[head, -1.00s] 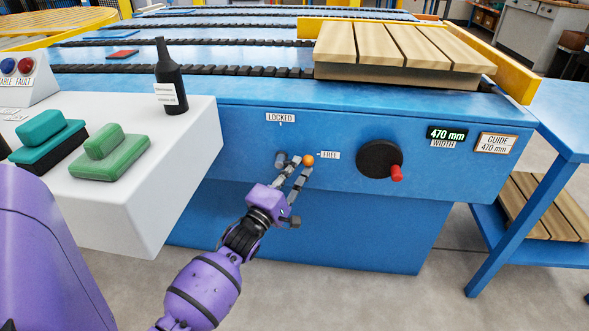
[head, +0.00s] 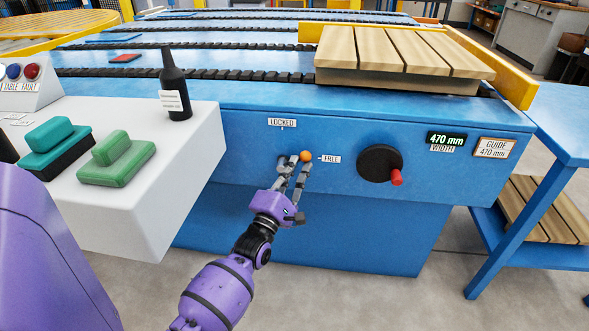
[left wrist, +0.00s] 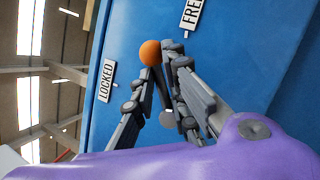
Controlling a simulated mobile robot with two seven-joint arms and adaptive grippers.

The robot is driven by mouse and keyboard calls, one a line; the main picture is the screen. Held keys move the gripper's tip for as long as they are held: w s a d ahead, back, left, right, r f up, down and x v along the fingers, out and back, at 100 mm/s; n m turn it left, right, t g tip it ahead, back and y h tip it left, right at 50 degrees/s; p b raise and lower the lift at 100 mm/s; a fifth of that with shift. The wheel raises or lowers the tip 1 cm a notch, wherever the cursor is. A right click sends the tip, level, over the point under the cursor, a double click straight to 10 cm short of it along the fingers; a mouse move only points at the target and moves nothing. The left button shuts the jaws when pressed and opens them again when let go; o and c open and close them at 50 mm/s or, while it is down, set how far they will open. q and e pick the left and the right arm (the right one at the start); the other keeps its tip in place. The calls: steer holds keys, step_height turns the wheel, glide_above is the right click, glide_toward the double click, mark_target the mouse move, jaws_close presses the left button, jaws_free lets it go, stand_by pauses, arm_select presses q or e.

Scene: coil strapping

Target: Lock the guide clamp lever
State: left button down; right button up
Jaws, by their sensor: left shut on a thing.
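The guide clamp lever has an orange ball knob (head: 306,156) on the blue front panel, left of the FREE label (head: 331,159) and below the LOCKED label (head: 282,122). It points mostly toward FREE. My left gripper (head: 295,164) is at the lever from below, shut on it just behind the knob. My right gripper is not in view.
A black handwheel (head: 379,163) with a red handle sits right of the lever. A white ledge (head: 185,190) with green blocks and a dark bottle (head: 174,88) juts out at the left. A wooden pallet (head: 400,55) rests on the conveyor above. The floor below is clear.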

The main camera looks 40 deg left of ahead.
mark_target(280, 159)
arm_select(q)
steer(key=n+g+y, duration=0.1)
steer(key=n+y, duration=0.2)
steer(key=n, duration=0.2)
steer(key=a+r+n+g+y+b, duration=0.1)
steer(key=n+y, duration=0.1)
steer(key=n, duration=0.3)
steer(key=s+a+r+n+g+y, duration=0.1)
steer(key=n+y, duration=0.2)
steer(key=n, duration=0.2)
steer(key=shift+s+y, duration=0.1)
steer(key=shift+y, duration=0.2)
steer(key=shift+s+a+r+n+g+y+b, duration=0.2)
steer(key=shift+n+g+y, duration=0.15)
steer(key=shift+n, duration=0.65)
steer(key=shift+s+a+r+n+g+y+b, duration=0.2)
steer(key=shift+n+g, duration=0.25)
steer(key=shift+n, duration=0.55)
steer(key=shift+w+f+y, duration=0.15)
steer(key=shift+y, duration=0.1)
steer(key=shift+a, duration=0.1)
steer(key=c, duration=1.8)
jaws_free()
steer(key=shift+a, duration=0.1)
steer(key=shift+o, duration=0.2)
